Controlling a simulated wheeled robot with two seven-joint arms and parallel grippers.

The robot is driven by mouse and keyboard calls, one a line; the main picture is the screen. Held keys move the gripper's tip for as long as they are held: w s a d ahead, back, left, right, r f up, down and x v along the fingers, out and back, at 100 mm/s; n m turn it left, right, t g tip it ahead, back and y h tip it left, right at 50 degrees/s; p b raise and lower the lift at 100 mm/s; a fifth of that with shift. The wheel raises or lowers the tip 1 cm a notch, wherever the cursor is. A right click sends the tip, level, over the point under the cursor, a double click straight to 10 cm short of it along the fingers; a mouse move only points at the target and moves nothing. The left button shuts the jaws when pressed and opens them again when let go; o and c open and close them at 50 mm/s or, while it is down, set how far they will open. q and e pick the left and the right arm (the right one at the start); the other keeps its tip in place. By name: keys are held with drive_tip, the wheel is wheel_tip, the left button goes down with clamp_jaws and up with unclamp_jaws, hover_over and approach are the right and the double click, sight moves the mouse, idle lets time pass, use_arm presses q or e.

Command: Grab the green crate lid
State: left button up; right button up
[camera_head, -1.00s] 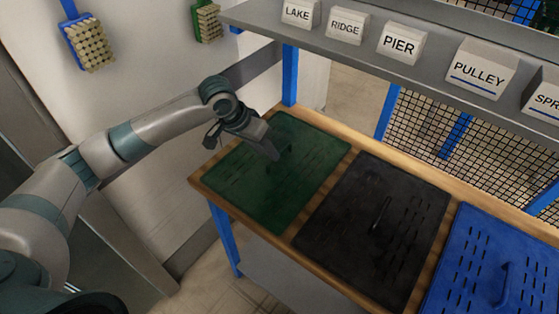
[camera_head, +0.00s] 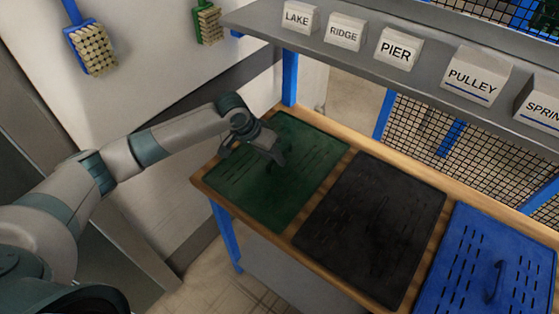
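The green crate lid (camera_head: 290,192) lies flat at the left end of the wooden table. It is slotted, and its handle is mostly hidden by my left gripper. My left gripper (camera_head: 256,154) is over the far-left half of the green lid, with its fingers spread apart and pointing down near the handle. I see nothing held between the fingers. I cannot tell whether a finger touches the handle. My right gripper is not in view.
A black lid (camera_head: 370,230) lies right of the green one, then a blue lid (camera_head: 478,262) with a raised handle. A grey shelf (camera_head: 345,55) with label blocks such as PIER (camera_head: 398,48) runs above the table's back. Brushes (camera_head: 93,48) hang on the wall at left.

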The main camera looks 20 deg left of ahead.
use_arm(q)
clamp_jaws()
drive_tip(key=shift+r, duration=0.1)
idle(1.4)
